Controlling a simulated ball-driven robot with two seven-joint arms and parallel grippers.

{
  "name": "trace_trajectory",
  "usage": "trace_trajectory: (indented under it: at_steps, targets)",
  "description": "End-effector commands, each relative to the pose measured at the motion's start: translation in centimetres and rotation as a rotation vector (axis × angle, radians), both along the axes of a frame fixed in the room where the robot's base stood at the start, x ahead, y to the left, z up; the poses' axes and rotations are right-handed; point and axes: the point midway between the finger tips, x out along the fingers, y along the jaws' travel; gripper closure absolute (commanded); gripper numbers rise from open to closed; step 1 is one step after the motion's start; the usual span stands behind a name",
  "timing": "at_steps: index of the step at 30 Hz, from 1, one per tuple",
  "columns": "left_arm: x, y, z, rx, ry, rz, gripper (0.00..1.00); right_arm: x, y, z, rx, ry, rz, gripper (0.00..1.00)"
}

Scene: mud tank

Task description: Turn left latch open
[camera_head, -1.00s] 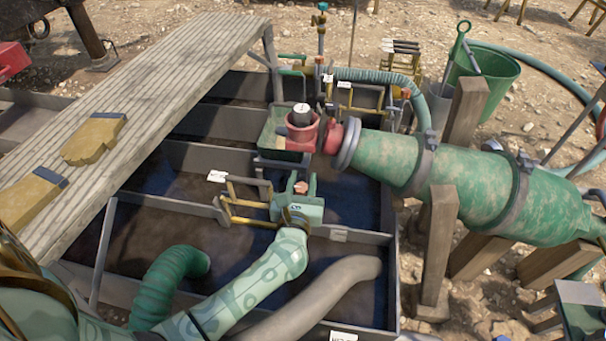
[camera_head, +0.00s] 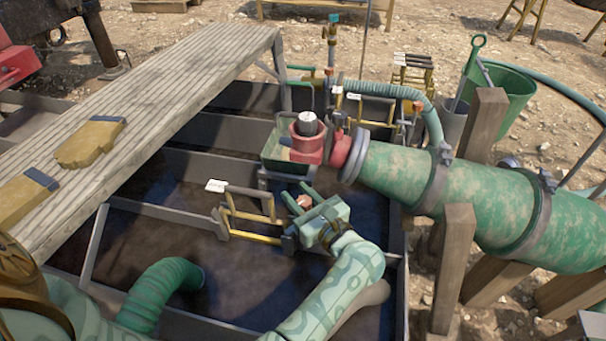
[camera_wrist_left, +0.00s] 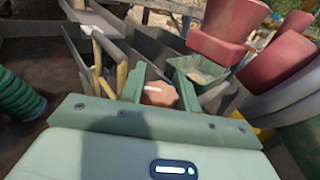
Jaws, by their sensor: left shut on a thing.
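My left gripper (camera_head: 308,198) is shut on a small orange-brown latch knob (camera_head: 304,202) in the middle of the tank. The knob (camera_wrist_left: 160,94) also shows between the two green fingers of the left gripper (camera_wrist_left: 162,88) in the left wrist view. The fingers point up and to the left in the head view. They and the gripper body hide the rest of the latch, so its angle cannot be told. My right gripper is not in view.
Yellow-and-grey gate handles (camera_head: 250,212) stand just left of the gripper. A red pump fitting (camera_head: 306,140) and a large green pipe (camera_head: 480,195) lie beyond and to the right. A plank (camera_head: 170,85) spans the left side. A ribbed green hose (camera_head: 160,295) rises in front.

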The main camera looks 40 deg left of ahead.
Motion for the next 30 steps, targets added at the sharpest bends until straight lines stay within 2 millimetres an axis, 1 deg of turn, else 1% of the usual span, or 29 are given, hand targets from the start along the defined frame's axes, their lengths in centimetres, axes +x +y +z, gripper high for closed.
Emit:
trace_trajectory:
  at_steps: [15,21,30]
  targets:
    - [-0.6,-0.1,0.1,-0.003,-0.001,0.483,0.91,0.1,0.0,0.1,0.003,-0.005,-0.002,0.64]
    - [-0.9,-0.1,0.1,-0.003,0.000,0.594,0.91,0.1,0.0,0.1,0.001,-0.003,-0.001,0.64]
    - [-1.1,-0.1,0.0,-0.002,0.001,0.685,0.91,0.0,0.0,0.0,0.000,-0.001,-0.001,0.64]
